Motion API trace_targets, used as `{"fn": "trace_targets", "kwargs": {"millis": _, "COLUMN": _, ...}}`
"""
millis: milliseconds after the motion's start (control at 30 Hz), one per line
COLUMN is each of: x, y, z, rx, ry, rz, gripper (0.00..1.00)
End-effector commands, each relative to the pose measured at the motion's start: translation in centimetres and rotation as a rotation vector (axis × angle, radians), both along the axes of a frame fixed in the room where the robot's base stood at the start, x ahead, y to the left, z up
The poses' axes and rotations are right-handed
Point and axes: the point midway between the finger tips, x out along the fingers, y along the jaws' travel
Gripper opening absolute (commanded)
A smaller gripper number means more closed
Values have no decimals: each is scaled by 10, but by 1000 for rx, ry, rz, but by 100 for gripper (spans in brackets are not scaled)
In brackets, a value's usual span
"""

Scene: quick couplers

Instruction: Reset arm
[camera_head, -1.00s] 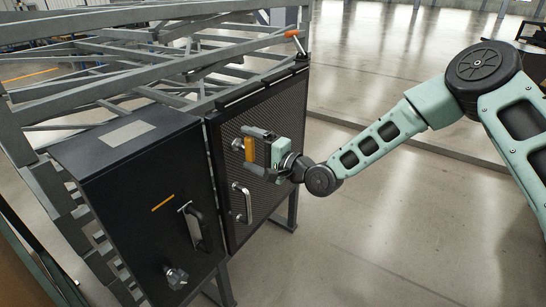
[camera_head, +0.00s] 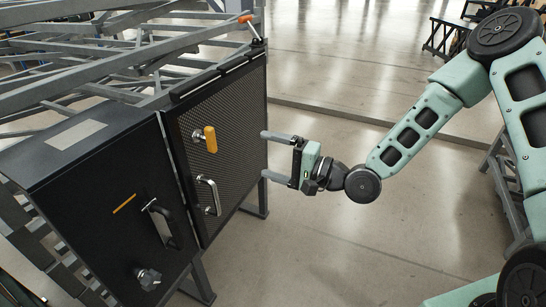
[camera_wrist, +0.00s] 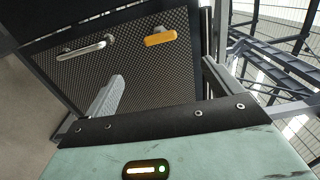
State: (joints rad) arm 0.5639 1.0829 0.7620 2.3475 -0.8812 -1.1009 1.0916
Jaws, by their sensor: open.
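My gripper (camera_head: 264,155) is open and empty, with its two grey fingers spread wide. It is to the right of the black mesh panel (camera_head: 230,140) in the head view, pointing left toward it. The orange-yellow handle (camera_head: 210,139) on the mesh panel is clear of the fingers. In the wrist view the mesh panel (camera_wrist: 130,65), its orange handle (camera_wrist: 160,37) and its metal pull handle (camera_wrist: 82,50) show beyond one gripper finger (camera_wrist: 106,97). The other finger is hard to make out there.
A black cabinet (camera_head: 75,190) with a pull handle (camera_head: 161,225) and a knob (camera_head: 148,279) stands left of the mesh panel. A grey metal frame (camera_head: 90,85) rises behind. An orange-tipped lever (camera_head: 247,20) stands at the frame's corner. Open floor (camera_head: 330,250) lies below my arm.

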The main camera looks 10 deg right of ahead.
Motion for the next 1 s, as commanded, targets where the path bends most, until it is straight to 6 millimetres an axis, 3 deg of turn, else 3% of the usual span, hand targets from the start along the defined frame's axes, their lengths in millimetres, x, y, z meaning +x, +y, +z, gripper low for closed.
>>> {"fn": "trace_targets", "kwargs": {"millis": 300, "x": -1, "y": 0, "z": 0, "rx": -5, "ry": 0, "rz": 2, "gripper": 91}}
{"fn": "trace_targets", "kwargs": {"millis": 433, "x": -8, "y": 12, "z": -7, "rx": -120, "ry": -4, "rz": 45, "gripper": 91}}
{"fn": "trace_targets", "kwargs": {"millis": 600, "x": -37, "y": 34, "z": -32, "rx": -517, "ry": -22, "rz": 191, "gripper": 91}}
{"fn": "trace_targets", "kwargs": {"millis": 733, "x": -67, "y": 35, "z": -43, "rx": -856, "ry": -49, "rz": 324, "gripper": 91}}
{"fn": "trace_targets", "kwargs": {"millis": 867, "x": -100, "y": 25, "z": -38, "rx": -1141, "ry": -65, "rz": 453, "gripper": 91}}
{"fn": "trace_targets", "kwargs": {"millis": 1000, "x": -141, "y": 11, "z": -18, "rx": -1382, "ry": -72, "rz": 595, "gripper": 91}}
